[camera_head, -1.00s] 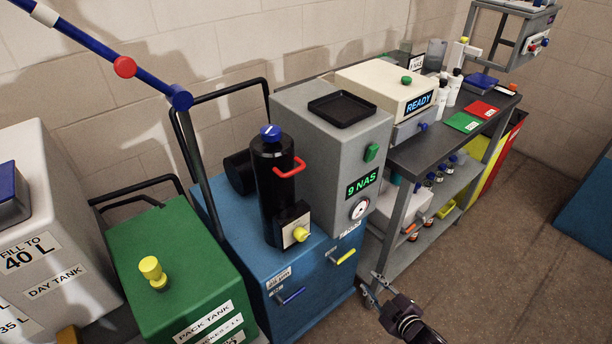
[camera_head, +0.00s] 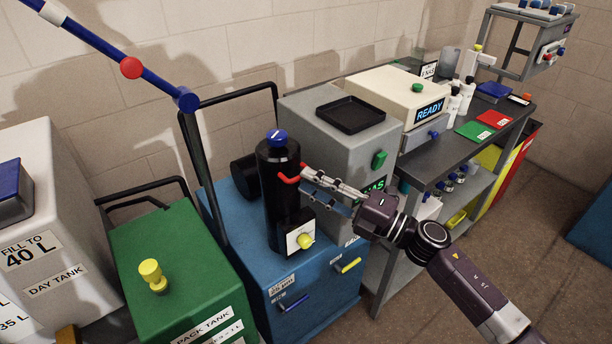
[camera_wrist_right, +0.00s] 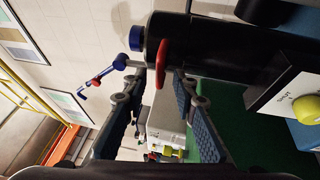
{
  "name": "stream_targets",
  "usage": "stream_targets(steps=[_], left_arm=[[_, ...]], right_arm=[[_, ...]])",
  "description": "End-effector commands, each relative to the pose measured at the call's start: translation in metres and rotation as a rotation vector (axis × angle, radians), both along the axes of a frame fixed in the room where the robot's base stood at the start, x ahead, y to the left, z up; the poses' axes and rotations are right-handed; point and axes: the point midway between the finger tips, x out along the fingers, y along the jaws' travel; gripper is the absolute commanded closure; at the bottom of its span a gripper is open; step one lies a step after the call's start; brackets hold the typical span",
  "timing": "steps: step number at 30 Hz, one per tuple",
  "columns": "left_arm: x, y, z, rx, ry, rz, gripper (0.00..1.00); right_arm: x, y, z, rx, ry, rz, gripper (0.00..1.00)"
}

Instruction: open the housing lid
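The housing is a black upright cylinder (camera_head: 277,200) with a blue knob (camera_head: 276,138) on top and a red handle (camera_head: 288,180) on its right side. My right gripper (camera_head: 306,178) reaches in from the right, its fingers apart, with the tips at the red handle. In the right wrist view the gripper (camera_wrist_right: 159,82) is open, and the red handle (camera_wrist_right: 162,62) lies at the gap between the fingertips. I cannot tell whether a finger touches it. The housing looks closed. My left gripper is not in view.
The housing stands on a blue cabinet (camera_head: 262,268) beside a grey box (camera_head: 338,150) with a black tray on top. A yellow knob (camera_head: 306,241) sits at its foot. A green pack tank (camera_head: 172,250) is at left. A grey bench (camera_head: 425,165) is at right.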

Motion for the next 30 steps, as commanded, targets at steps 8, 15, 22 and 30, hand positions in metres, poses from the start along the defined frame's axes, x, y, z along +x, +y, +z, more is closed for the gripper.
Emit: stream_targets(steps=[8,15,22,30], left_arm=[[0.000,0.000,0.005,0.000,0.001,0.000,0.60],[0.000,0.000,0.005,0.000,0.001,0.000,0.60],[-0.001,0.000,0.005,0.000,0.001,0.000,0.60],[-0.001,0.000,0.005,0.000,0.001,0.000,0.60]], right_arm=[[0.011,0.016,0.003,-0.001,0.001,-0.002,0.74],[0.011,0.016,0.002,0.000,0.002,-0.002,0.77],[0.010,0.016,0.002,0.000,0.002,-0.002,1.00],[0.010,0.016,0.002,0.000,0.002,-0.002,1.00]])
